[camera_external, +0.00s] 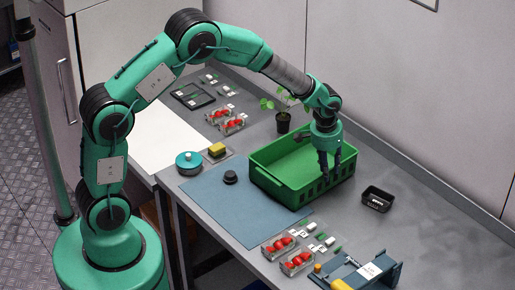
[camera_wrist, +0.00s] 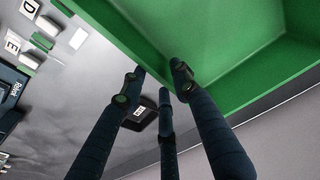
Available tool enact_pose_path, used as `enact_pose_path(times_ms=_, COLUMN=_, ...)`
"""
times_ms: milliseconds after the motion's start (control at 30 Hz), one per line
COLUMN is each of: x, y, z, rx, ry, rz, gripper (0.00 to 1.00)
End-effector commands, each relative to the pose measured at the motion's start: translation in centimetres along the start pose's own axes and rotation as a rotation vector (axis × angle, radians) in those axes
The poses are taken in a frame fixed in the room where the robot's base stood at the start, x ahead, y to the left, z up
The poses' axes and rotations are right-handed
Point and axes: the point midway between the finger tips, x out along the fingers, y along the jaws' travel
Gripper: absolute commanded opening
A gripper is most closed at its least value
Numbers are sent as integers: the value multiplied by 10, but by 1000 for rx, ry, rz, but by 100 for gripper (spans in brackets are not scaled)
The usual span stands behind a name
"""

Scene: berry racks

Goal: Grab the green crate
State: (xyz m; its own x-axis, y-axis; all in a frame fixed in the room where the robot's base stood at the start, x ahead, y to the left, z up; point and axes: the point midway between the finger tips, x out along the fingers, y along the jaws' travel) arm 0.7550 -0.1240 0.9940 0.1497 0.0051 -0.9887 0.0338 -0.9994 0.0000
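The green crate (camera_external: 273,182) stands empty on the grey table, partly over the blue mat. My gripper (camera_external: 330,174) points down at the crate's right end. In the wrist view, my gripper (camera_wrist: 157,85) has its dark fingers spread apart. The left finger is outside the crate wall (camera_wrist: 125,38) and the right finger is on the inner side, so the rim runs between them. A third finger is near the crate's corner. I see no clear grip on the wall; whether any finger touches it cannot be told.
A small black tray (camera_external: 377,198) stands right of the crate. A potted plant (camera_external: 283,121) is behind it. The blue mat (camera_external: 228,207) holds a black knob-like object (camera_external: 230,177). Berry boxes (camera_external: 289,254) and a blue device (camera_external: 366,270) are at the front.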

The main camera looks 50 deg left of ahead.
Motion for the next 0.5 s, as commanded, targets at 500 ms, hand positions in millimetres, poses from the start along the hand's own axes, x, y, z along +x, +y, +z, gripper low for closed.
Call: enact_pose_path(times_ms=500, x=41, y=-1, z=3, rx=0, ry=-1, rz=0, gripper=30)
